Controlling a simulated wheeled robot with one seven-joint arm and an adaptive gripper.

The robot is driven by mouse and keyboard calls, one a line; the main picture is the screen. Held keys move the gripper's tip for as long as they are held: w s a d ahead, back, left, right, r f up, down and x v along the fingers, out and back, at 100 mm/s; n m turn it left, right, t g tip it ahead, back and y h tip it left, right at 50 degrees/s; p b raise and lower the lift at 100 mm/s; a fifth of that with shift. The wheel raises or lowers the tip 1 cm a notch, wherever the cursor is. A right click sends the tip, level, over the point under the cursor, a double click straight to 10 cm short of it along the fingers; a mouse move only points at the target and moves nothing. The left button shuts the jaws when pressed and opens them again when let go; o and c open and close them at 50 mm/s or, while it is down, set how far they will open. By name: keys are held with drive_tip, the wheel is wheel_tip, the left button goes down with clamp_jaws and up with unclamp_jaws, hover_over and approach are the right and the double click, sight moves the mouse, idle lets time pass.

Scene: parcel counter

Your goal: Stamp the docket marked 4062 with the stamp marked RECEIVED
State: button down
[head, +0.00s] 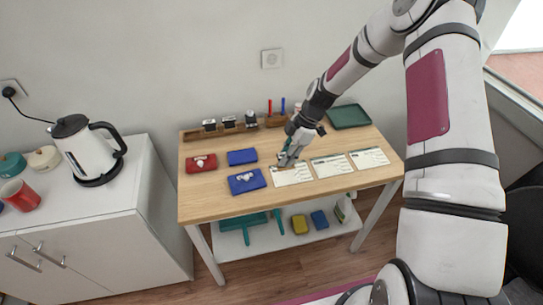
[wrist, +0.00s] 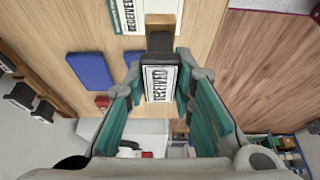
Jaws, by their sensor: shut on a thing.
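My gripper (head: 287,158) is shut on a stamp whose label reads RECEIVED (wrist: 158,84); the teal fingers clasp it from both sides in the wrist view (wrist: 160,98). In the head view the gripper is at the far edge of the left docket (head: 293,176). Whether the stamp touches the paper is hidden. Two more dockets, the middle one (head: 332,166) and the right one (head: 370,158), lie in a row to its right. The docket numbers are too small to read. Part of one docket shows at the top of the wrist view (wrist: 128,14).
A red pad (head: 201,163) and two blue pads, far (head: 242,156) and near (head: 245,181), lie left of the dockets. A wooden rack (head: 228,131) with several stamps stands at the back. A green tray (head: 348,116) lies at the back right. A kettle (head: 88,150) stands on the left cabinet.

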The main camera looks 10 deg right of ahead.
sight(285, 168)
drive_tip(key=shift+f+b, duration=0.75)
drive_tip(key=shift+f, duration=2.05)
drive_tip(key=shift+f, duration=0.35)
drive_tip(key=shift+r, duration=0.1)
drive_tip(key=shift+r+p, duration=0.7)
drive_tip(key=shift+r, duration=2.25)
drive_tip(key=c, duration=1.9)
unclamp_jaws()
clamp_jaws()
